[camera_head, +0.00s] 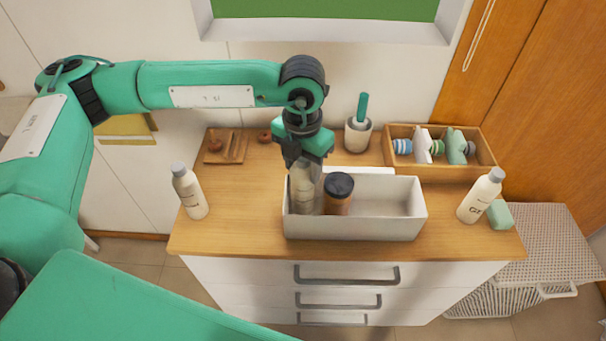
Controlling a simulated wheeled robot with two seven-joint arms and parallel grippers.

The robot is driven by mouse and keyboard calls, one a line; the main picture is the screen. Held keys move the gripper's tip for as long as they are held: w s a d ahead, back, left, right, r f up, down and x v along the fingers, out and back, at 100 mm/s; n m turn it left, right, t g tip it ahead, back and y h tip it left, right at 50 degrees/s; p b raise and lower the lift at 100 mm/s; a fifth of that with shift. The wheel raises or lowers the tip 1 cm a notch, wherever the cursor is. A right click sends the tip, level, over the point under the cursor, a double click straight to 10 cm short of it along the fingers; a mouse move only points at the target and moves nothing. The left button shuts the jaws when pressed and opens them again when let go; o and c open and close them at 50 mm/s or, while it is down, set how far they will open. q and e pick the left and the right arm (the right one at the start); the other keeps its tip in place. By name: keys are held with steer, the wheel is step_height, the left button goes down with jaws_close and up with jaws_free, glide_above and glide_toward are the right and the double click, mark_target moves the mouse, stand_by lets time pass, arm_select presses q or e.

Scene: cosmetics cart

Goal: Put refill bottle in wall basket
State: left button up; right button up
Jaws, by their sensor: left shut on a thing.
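My left gripper (302,164) points down over the left end of a white open bin (355,227) on the wooden cabinet top. It is shut on the top of a pale, translucent bottle (303,192), which looks upright. The bottle's lower part is inside the bin, behind its front wall; I cannot tell whether it touches the bin's floor. A brown jar with a black lid (339,194) stands in the bin just right of it. No separate basket on the wall can be made out. My right gripper is not in view.
Behind are a wooden tray (226,146), a cup with a green-handled brush (358,134) and a wooden organizer (483,158). The bin's right half is empty.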

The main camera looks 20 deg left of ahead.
arm_select(q)
step_height(320, 180, down, 4)
steer(key=shift+f+p, duration=0.25)
steer(key=shift+p, duration=0.35)
steer(key=shift+f, duration=0.25)
steer(key=o, duration=1.1)
steer(key=shift+b, duration=0.35)
steer(key=o, duration=0.4)
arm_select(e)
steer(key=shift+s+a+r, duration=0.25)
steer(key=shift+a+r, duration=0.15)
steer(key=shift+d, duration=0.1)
